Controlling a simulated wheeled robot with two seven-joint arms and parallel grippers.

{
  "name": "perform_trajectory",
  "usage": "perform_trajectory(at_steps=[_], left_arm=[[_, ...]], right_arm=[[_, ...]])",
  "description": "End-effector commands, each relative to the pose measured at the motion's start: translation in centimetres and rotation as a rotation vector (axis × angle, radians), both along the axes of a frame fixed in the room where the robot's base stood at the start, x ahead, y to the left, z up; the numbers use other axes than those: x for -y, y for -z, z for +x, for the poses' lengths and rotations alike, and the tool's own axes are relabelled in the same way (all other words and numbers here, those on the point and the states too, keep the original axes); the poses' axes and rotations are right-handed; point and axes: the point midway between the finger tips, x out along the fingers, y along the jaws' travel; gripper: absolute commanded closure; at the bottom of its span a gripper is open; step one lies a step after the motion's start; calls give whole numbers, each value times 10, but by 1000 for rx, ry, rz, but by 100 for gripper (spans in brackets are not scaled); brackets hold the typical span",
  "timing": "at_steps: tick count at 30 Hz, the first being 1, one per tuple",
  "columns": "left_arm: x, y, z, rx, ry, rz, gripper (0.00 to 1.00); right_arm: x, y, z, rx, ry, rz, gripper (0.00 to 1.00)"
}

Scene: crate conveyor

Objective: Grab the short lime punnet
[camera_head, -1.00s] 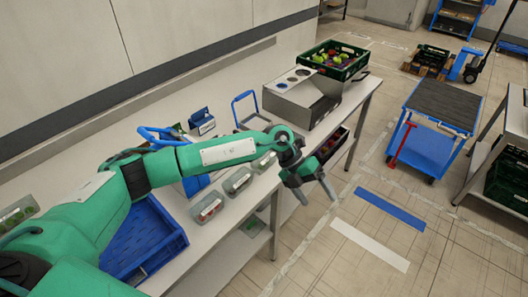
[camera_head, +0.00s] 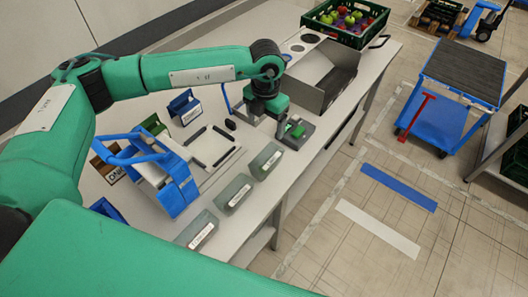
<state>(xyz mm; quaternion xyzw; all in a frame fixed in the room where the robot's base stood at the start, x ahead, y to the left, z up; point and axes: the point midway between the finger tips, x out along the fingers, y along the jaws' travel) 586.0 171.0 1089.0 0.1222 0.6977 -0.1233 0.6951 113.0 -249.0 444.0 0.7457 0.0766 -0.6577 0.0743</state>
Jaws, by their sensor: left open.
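My left gripper (camera_head: 267,119) points down over the right part of the table, its jaws open, partly hidden by its own wrist. Just right of it, near the table edge, is a small low punnet (camera_head: 302,138) with something green in it, perhaps the lime punnet. The gripper overlaps its left side; I cannot tell whether they touch. Toward me, along the same edge, stand three labelled clear punnets: one nearest the gripper (camera_head: 265,161), a middle one (camera_head: 233,194) and a near one (camera_head: 199,230). They look empty or too blurred to tell. My right gripper is not in view.
A grey metal box (camera_head: 325,75) stands behind the gripper, and a green crate of fruit (camera_head: 345,20) behind that. A blue cart (camera_head: 440,118) stands on the floor at right.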

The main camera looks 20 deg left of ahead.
Motion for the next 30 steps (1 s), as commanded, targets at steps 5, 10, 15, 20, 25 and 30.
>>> perform_trajectory(at_steps=[5, 10, 15, 20, 25, 30], left_arm=[[0, 20, -1, -2, -1, 0, 20], [0, 54, -1, -3, -1, 0, 20], [1, 82, -1, -3, -1, -1, 20], [1, 90, -1, -1, 0, -1, 20], [5, 111, -4, -3, 1, 0, 20], [5, 136, -5, -1, -1, -1, 20]], right_arm=[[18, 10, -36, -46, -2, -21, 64], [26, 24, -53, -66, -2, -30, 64], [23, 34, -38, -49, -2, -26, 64], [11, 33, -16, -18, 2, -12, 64], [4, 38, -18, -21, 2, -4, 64], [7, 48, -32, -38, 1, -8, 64]])
